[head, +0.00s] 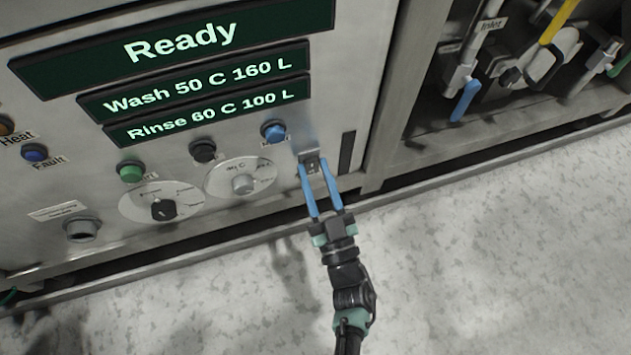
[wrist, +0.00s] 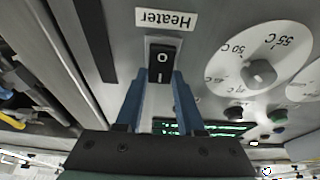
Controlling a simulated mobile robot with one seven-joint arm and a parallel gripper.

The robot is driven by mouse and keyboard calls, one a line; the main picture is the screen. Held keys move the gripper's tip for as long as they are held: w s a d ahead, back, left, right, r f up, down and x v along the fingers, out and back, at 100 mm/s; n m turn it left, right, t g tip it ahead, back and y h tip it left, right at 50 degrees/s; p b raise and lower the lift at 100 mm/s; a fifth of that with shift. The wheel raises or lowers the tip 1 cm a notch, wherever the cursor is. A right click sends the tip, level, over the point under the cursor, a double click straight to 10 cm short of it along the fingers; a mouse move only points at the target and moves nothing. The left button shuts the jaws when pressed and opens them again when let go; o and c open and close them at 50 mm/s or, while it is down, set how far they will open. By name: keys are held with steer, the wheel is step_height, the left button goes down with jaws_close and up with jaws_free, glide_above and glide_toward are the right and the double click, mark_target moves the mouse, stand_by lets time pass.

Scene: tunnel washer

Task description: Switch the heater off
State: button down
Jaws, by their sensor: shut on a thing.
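The heater switch is a black rocker (wrist: 162,62) marked O and I, set in the grey panel beside an upside-down "Heater" label (wrist: 167,19) in the wrist view. The O end lies nearer the label. In the head view the switch (head: 312,162) is small and partly hidden by my fingers. My gripper (head: 314,170) has its two blue fingertips on either side of the switch, shut on it; it also shows in the wrist view (wrist: 160,80). Which end of the rocker is pressed in, I cannot tell.
A blue button (head: 273,131) and a temperature dial (head: 242,184) sit left of the switch. A green button (head: 130,171) and a black-knobbed dial (head: 162,208) are farther left. The display reads Ready (head: 180,42). Pipes with a blue-handled valve (head: 465,100) stand right. The floor is clear.

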steer(key=shift+f+t+b, duration=0.3)
steer(key=shift+f+b, duration=0.15)
steer(key=shift+b, duration=0.4)
steer(key=shift+r, duration=0.25)
steer(key=c, duration=0.5)
jaws_free()
steer(key=v, duration=0.4)
steer(key=p+v, duration=0.1)
steer(key=v, duration=0.3)
steer(key=p+v, duration=0.1)
steer(key=v, duration=0.4)
steer(key=shift+w+f, duration=0.1)
steer(key=shift+f, duration=0.2)
